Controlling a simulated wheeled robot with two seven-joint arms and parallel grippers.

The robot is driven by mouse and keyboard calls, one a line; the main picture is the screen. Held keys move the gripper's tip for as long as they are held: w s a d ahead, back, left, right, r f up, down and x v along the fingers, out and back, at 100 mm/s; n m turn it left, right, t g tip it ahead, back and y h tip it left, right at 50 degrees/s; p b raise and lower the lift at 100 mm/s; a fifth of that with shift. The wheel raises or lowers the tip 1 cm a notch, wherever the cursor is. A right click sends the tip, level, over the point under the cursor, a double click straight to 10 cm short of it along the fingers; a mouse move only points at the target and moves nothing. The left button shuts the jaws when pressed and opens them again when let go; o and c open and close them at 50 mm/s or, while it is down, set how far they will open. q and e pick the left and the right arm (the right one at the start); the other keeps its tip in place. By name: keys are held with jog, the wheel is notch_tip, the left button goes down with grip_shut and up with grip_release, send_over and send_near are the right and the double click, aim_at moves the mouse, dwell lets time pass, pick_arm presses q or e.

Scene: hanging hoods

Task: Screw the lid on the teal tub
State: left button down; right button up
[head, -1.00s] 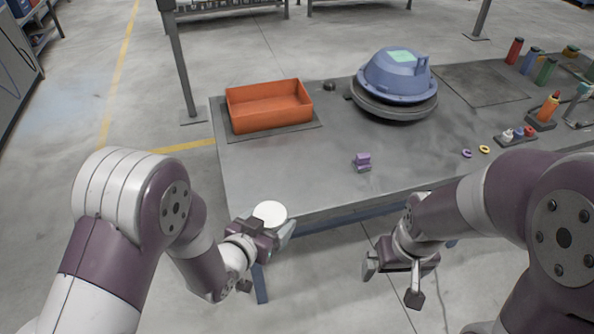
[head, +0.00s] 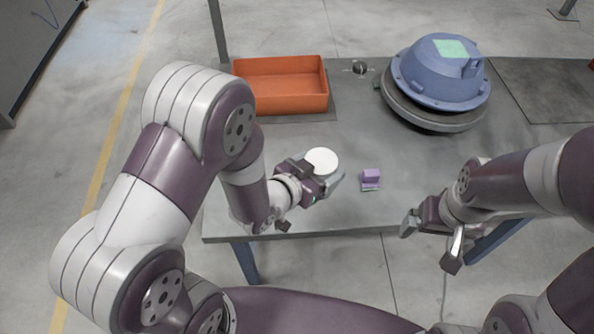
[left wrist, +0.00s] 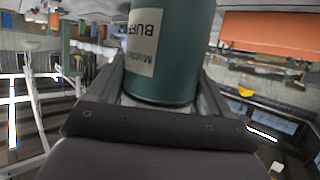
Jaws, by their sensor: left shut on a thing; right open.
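My left gripper (head: 322,178) is shut on the teal tub (left wrist: 162,75). In the left wrist view the tub's dark teal side and pale printed label show between the two fingers. In the head view only the tub's round white top (head: 322,161) shows, above the near part of the table. I cannot tell whether this white disc is the lid or how it sits on the tub. No separate lid is in view. My right gripper (head: 430,240) is open and empty, at the table's front edge, to the right of the tub.
The grey table (head: 340,212) has a small purple block (head: 371,177) between the grippers. An orange tray (head: 282,88) lies at the back left. A large blue housing (head: 440,75) stands on a round dark base at the back right. The table's front middle is mostly clear.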

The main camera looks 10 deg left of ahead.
pick_arm(q)
jog(key=shift+s+a+r, duration=0.15)
jog(key=shift+s+r, duration=0.05)
jog(key=shift+s, duration=0.1)
jog(key=w+a+f, duration=0.7)
jog(key=a, duration=0.1)
jog(key=shift+w+a+f, duration=0.15)
jog(key=shift+w+a, duration=0.25)
jog(key=shift+f+p, duration=0.3)
jog(key=shift+f, duration=1.7)
jog(key=shift+f, duration=0.1)
